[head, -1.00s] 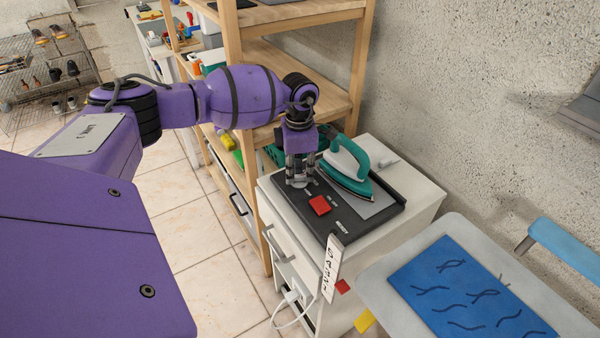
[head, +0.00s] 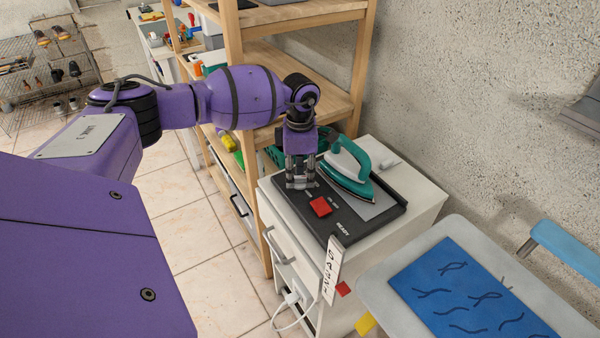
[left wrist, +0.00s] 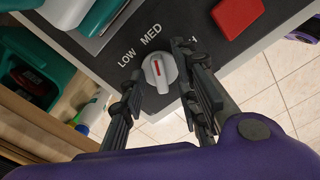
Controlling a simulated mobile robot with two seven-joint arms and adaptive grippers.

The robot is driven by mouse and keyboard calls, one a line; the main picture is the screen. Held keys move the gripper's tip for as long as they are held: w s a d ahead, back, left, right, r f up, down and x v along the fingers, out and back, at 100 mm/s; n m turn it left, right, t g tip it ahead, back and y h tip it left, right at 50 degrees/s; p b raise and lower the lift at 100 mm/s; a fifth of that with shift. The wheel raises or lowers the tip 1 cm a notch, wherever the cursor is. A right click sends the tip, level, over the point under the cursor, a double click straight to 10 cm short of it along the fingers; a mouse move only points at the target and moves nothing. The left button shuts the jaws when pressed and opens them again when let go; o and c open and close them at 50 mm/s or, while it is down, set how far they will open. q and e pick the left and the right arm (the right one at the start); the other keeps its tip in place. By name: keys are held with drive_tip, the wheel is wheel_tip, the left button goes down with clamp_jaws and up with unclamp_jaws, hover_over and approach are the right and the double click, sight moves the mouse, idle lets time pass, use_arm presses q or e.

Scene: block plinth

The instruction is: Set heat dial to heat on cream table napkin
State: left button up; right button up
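The heat dial (left wrist: 160,72) is a white round knob with a red mark, on a dark panel. LOW and MED labels sit beside it in the left wrist view; a third label is mostly hidden by a finger. The red mark faces the LOW and MED side; I cannot tell exactly which. My left gripper (head: 300,183) is over the panel's near left part in the head view. In the left wrist view its fingers (left wrist: 162,78) are apart, one on each side of the dial; contact is unclear. No cream napkin shows. My right gripper is out of view.
A teal and white iron (head: 348,172) stands on the dark station (head: 370,226), behind a red block (head: 320,206). The white cabinet (head: 415,210) carries the station. A pale board with a blue cloth (head: 470,285) is at right. Wooden shelves (head: 300,60) rise behind my arm.

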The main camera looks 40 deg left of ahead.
sight(300, 176)
use_arm(q)
drive_tip(key=shift+r, duration=0.1)
wheel_tip(300, 176, up, 12)
idle(0.5)
idle(0.5)
